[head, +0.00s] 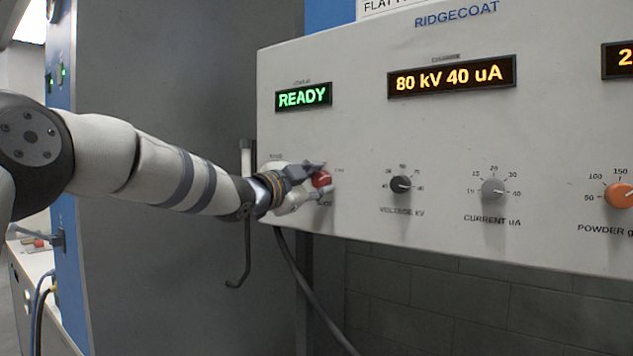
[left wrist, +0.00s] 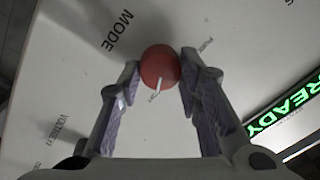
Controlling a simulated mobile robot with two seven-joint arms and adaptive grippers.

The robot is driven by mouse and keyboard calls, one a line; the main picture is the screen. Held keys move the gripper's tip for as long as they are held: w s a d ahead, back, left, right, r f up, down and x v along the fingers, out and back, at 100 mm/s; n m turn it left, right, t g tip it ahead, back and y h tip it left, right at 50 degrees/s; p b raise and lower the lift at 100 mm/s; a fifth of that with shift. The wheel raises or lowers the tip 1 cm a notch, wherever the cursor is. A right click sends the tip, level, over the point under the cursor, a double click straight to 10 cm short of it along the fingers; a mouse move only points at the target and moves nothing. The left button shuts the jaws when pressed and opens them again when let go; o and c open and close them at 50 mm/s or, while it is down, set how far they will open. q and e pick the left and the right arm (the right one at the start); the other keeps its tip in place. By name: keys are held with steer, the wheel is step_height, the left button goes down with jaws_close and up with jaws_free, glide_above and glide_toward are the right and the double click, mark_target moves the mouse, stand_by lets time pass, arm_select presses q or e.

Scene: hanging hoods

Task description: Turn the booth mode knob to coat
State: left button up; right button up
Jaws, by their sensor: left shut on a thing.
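The booth mode knob is a round red knob (head: 321,180) at the left end of the pale control panel. It also shows in the left wrist view (left wrist: 158,66), with the word MODE beside it. Its white pointer mark points down in that view, toward a small label too blurred to read. My left gripper (head: 318,179) reaches it from the left and is shut on it, a finger on each side in the left wrist view (left wrist: 160,66). The fingers hide part of the knob in the head view. My right gripper is not in view.
The panel (head: 430,130) has a green READY display (head: 303,96) above the knob. A black voltage knob (head: 400,184), a grey current knob (head: 492,189) and an orange powder knob (head: 619,195) stand to the right. A dark cable (head: 305,295) hangs below my left gripper.

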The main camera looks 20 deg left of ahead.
arm_select(q)
steer(key=shift+f, duration=0.1)
steer(key=o, duration=1.1)
steer(key=shift+o, duration=0.2)
steer(key=v, duration=1.2)
